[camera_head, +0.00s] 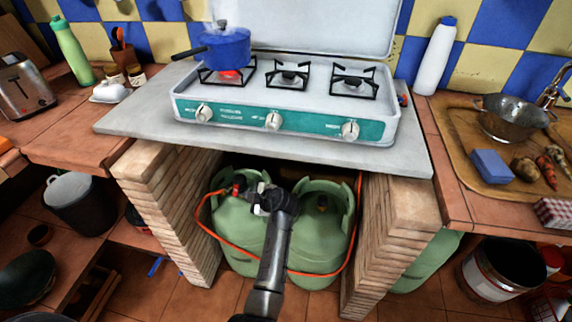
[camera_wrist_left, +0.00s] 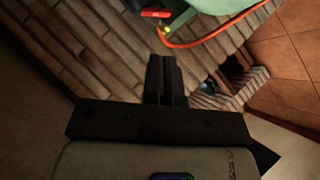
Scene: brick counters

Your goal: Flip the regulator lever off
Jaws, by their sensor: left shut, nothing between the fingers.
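The regulator (camera_head: 237,188), with a red part, sits on top of the left green gas bottle (camera_head: 235,240) under the stove. An orange hose (camera_head: 203,231) runs from it. In the left wrist view the red part (camera_wrist_left: 155,13) shows at the top edge, with a yellow piece and the hose beside it; the rest of the regulator is cut off. My left gripper (camera_head: 256,195) is shut and empty, close to the regulator in the head view. In the left wrist view its closed fingers (camera_wrist_left: 164,62) point toward the red part with a visible gap. My right gripper is not seen.
Brick pillars (camera_head: 177,205) (camera_head: 392,235) stand on both sides of the bottle space, under a grey slab (camera_head: 135,118). A second green gas bottle (camera_head: 325,232) is to the right. A blue pot (camera_head: 226,46) stands above a red-glowing burner on the stove (camera_head: 390,115).

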